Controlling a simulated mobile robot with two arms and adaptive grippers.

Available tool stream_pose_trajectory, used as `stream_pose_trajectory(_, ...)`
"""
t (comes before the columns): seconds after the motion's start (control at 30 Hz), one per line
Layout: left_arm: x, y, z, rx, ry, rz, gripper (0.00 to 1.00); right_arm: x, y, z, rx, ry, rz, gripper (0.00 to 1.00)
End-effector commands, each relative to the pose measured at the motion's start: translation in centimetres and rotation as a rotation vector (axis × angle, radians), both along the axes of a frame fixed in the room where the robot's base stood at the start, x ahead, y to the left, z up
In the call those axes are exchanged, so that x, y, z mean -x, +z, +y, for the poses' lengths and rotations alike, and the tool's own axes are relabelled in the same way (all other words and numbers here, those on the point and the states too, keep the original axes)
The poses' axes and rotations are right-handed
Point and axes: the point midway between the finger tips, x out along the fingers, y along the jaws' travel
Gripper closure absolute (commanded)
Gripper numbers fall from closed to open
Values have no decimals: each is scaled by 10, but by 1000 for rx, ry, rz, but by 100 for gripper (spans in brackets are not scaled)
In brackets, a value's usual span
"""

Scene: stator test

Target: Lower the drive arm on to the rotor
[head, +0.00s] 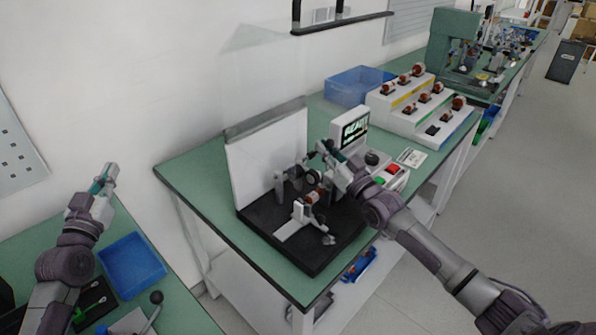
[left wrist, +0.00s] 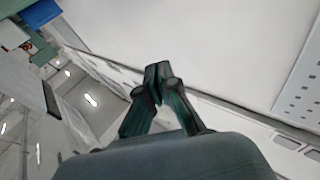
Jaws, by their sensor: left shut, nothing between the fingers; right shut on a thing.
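The test stand has a black base (head: 262,228). A small copper-coloured rotor (head: 313,196) sits in a white holder in its middle. The drive arm, with a dark round wheel (head: 311,179), is just above the rotor; I cannot tell whether they touch. My right gripper (head: 326,151) is shut at the upper end of the drive arm, and its fingers partly hide what they grip. My left gripper (head: 109,172) is shut and empty, raised near the wall at the left. Its closed fingertips also show in the left wrist view (left wrist: 160,80).
A screen reading READY (head: 354,127) stands behind the right gripper. A box with green and red buttons (head: 391,172) is to its right. A stepped white rack (head: 408,112) holds several rotors. Blue bins stand at the back (head: 352,88) and lower left (head: 131,264).

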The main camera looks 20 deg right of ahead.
Motion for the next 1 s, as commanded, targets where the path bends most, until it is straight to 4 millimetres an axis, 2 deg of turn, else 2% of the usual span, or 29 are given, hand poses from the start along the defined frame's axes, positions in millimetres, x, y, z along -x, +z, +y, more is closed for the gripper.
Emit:
stream_pose_trajectory(0.03,11,-6,-48,101,-96,47,100,0,2,-4,7,-7,-4,100)
stream_pose_trajectory(0.1,31,-13,-106,244,-220,127,100,0,2,-4,7,-7,-4,100)
stream_pose_trajectory(0.2,63,-21,-178,428,-381,257,100,0,2,-4,7,-7,-5,100)
stream_pose_trajectory(0.3,96,-25,-233,574,-510,381,100,0,2,-4,7,-7,-5,100)
stream_pose_trajectory(0.4,122,-28,-271,674,-601,483,100,0,2,-4,7,-8,-5,100)
stream_pose_trajectory(0.5,138,-29,-292,734,-653,548,100,0,2,-4,7,-8,-5,100)
stream_pose_trajectory(0.63,143,-28,-306,765,-678,581,100,0,3,-4,7,-9,-6,100)
stream_pose_trajectory(0.77,134,-23,-320,766,-680,582,100,0,3,-4,7,-9,-6,100)
stream_pose_trajectory(1.0,104,-13,-357,762,-678,580,100,0,3,-4,7,-9,-7,100)
